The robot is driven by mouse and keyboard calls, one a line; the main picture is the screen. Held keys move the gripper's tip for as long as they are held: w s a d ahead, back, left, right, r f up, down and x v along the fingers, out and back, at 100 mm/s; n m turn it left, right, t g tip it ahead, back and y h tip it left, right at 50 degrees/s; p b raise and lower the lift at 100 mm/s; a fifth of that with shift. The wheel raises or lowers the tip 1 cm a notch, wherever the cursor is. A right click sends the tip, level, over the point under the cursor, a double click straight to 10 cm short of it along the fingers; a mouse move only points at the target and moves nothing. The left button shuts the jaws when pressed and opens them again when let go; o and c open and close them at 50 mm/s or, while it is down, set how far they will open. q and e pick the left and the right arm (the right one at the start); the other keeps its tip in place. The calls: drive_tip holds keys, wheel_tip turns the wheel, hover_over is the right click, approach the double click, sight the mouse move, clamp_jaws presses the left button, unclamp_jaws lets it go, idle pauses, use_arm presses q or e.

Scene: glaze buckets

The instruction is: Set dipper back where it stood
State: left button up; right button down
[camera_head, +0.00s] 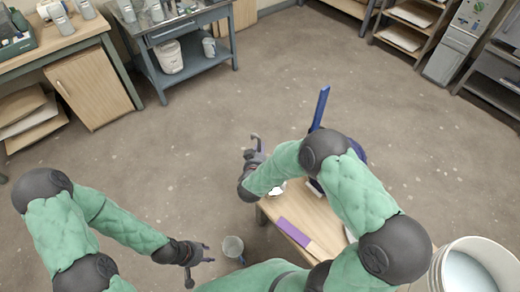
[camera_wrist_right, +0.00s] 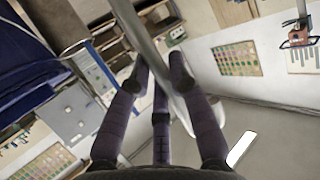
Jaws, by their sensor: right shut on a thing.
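The dipper shows in the right wrist view as a long, pale grey handle (camera_wrist_right: 148,38) running between my fingers. My right gripper (camera_wrist_right: 160,85) is shut on it. In the head view my right gripper (camera_head: 254,150) is over the back left of the small wooden table, and the arm hides much around it. A small white piece (camera_head: 279,188) shows below it; I cannot tell whether it is part of the dipper. My left gripper (camera_head: 199,264) is open and empty, low at the front left, beside a small grey pail (camera_head: 233,247).
The wooden table (camera_head: 318,217) carries a purple strip (camera_head: 294,232). A dark blue upright thing (camera_head: 320,108) stands behind my right arm. A large white bucket (camera_head: 437,272) with pale liquid is at the lower right. Benches and shelves line the back; the middle floor is clear.

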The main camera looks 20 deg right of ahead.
drive_tip(key=shift+f+b, duration=0.35)
drive_tip(key=shift+f, duration=0.1)
idle(0.3)
drive_tip(key=shift+c, duration=2.2)
unclamp_jaws()
drive_tip(key=shift+s+a+r, duration=0.1)
drive_tip(key=shift+s+a, duration=0.05)
drive_tip(key=shift+s, duration=0.15)
drive_tip(key=p+v, duration=0.8)
drive_tip(key=v, duration=0.6)
drive_tip(key=shift+a, duration=0.1)
idle(0.9)
